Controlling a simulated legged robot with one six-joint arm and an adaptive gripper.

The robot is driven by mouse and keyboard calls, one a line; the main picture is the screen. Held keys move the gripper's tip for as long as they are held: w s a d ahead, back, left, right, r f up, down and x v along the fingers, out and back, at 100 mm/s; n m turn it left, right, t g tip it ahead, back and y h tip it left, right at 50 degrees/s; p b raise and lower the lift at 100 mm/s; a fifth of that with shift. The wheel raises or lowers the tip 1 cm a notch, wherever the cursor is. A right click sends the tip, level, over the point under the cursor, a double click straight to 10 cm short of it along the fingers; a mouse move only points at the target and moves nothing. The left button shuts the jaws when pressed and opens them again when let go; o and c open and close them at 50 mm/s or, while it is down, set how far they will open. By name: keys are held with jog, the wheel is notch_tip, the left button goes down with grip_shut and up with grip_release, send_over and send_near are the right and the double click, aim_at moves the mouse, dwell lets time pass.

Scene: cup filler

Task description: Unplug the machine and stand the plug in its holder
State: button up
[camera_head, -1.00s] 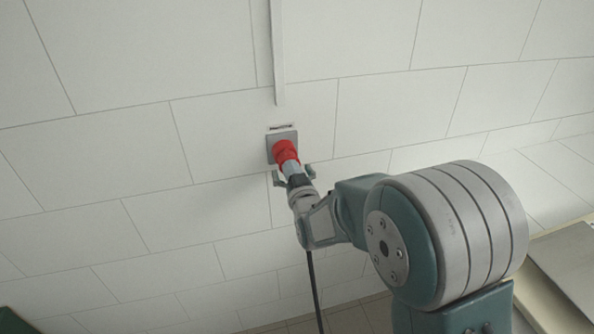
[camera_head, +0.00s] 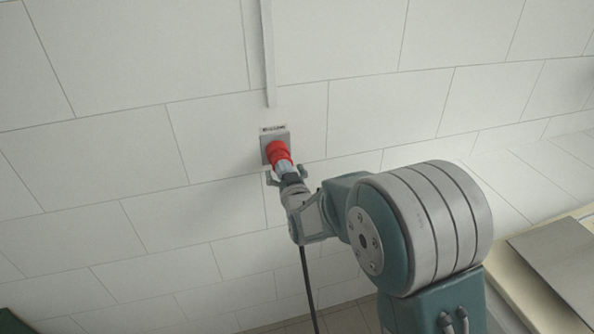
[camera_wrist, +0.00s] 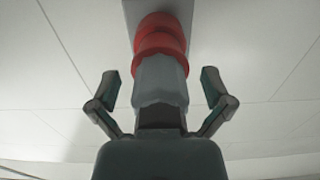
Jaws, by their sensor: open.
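The plug (camera_head: 284,169) has a grey body and sits in the red socket (camera_head: 277,152) on the grey wall plate (camera_head: 265,145). A black cable (camera_head: 307,270) hangs down below my wrist. In the wrist view the grey plug body (camera_wrist: 160,80) runs up into the red socket (camera_wrist: 160,40). My gripper (camera_head: 287,174) is open around the plug; in the wrist view its two fingers (camera_wrist: 160,90) stand on either side with a gap to the plug on each side. The holder cannot be made out.
A thin conduit (camera_head: 268,55) runs down the tiled wall (camera_head: 130,150) to just above the plate. At the lower right is a pale ledge with a grey flat panel (camera_head: 560,265). The wall left of the socket is bare.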

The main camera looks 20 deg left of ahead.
jog(key=shift+w+a+r, duration=0.1)
jog(key=shift+w+r, duration=0.2)
jog(key=shift+w, duration=0.25)
jog(key=shift+c, duration=0.6)
jog(key=shift+a, duration=0.1)
jog(key=c, duration=1.1)
jog(key=shift+w+d, duration=0.1)
jog(key=shift+d, duration=0.15)
jog(key=shift+c, duration=0.3)
jog(key=shift+d, duration=0.15)
jog(key=shift+s+a, duration=0.3)
jog(key=shift+a, duration=0.2)
jog(key=shift+f, duration=0.1)
jog(key=shift+s+d+f, duration=0.15)
jog(key=shift+s+f, duration=0.05)
jog(key=shift+s, duration=0.05)
jog(key=shift+s, duration=0.2)
jog(key=shift+c, duration=0.2)
